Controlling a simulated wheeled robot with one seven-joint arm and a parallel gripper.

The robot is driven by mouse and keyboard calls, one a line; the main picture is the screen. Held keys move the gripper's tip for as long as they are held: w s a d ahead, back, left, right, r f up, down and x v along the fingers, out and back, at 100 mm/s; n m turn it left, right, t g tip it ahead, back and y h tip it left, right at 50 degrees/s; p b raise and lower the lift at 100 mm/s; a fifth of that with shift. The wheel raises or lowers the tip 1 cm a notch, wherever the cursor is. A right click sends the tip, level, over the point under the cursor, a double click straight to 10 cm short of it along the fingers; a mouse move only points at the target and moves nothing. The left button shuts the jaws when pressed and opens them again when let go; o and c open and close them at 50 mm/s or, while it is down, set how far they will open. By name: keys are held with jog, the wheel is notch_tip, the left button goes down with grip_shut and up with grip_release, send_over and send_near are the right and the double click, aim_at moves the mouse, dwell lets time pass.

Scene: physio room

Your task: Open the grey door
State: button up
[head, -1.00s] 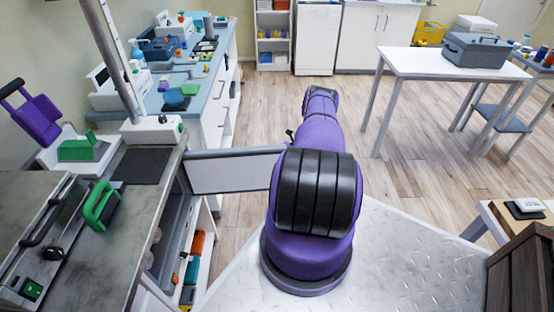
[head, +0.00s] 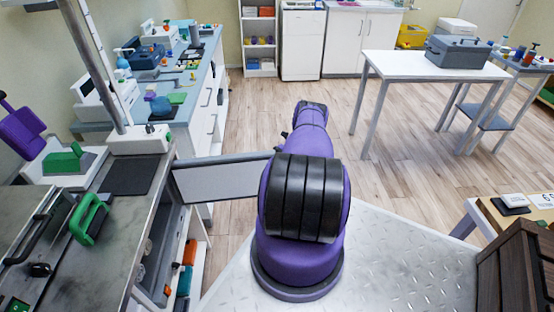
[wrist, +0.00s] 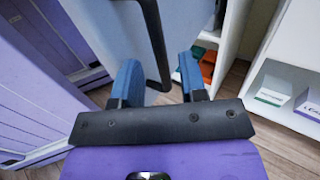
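The grey door (head: 222,180) stands swung out from the front of the left counter in the head view, its far end meeting my purple arm. In the wrist view a pale blue-grey panel (wrist: 105,45), which looks like this door, carries a dark bar handle (wrist: 156,45). My gripper (wrist: 160,75) is open, with its two blue fingers spread on either side of the handle's lower end. Whether the fingers touch the handle I cannot tell. In the head view my gripper is hidden behind my arm.
The left counter (head: 115,235) holds a green-handled tool (head: 88,218) and a dark mat (head: 130,174). Open shelves with orange and green boxes (wrist: 202,62) lie beside the door. A white table (head: 400,66) stands right, and a dark wooden crate (head: 515,265) at lower right. The middle floor is clear.

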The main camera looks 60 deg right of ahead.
jog(key=shift+v, duration=1.6)
